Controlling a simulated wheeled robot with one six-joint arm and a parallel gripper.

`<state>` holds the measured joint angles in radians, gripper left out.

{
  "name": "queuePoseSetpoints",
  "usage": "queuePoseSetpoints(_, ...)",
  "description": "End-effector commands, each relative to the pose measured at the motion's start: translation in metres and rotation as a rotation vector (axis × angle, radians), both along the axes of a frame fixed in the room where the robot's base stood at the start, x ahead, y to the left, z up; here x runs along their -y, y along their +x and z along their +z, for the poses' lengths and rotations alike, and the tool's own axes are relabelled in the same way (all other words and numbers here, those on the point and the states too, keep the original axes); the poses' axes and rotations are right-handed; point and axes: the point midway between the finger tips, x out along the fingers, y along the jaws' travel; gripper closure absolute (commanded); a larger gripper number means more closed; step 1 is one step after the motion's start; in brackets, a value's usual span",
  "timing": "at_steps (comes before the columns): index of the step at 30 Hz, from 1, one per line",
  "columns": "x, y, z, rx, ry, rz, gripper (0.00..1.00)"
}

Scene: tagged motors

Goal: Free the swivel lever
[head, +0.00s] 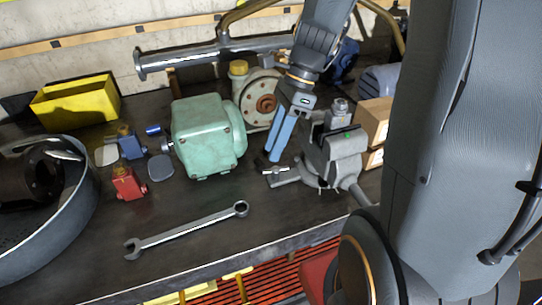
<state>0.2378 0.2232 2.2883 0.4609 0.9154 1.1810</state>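A grey bench vise (333,155) stands on the dark workbench, right of centre. A small bright metal lever (276,170) with a pale end sticks out low on its left side; I cannot tell for certain that it is the swivel lever. My gripper (272,156) comes down from above, left of the vise jaws. Its two blue fingers point down with a narrow dark gap between them, and nothing shows between them. The fingertips are just above the bright lever in the picture; I cannot tell whether they touch it.
A green motor housing (202,137) stands close left of my gripper, with a flanged pump (263,102) behind. A wrench (187,231) lies in front. Red and blue small parts, a yellow bin (76,101) and a large grey ring (62,232) are at left. Cardboard boxes (374,122) stand right.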

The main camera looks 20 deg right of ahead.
Motion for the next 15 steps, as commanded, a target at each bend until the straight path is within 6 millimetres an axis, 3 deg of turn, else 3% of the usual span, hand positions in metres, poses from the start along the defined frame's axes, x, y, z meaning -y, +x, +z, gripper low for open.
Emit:
queuePoseSetpoints(9,-0.001,0.003,-0.046,-0.011,0.012,-0.012,0.71)
queuePoseSetpoints(15,-0.005,0.002,-0.054,-0.008,0.01,-0.009,0.71)
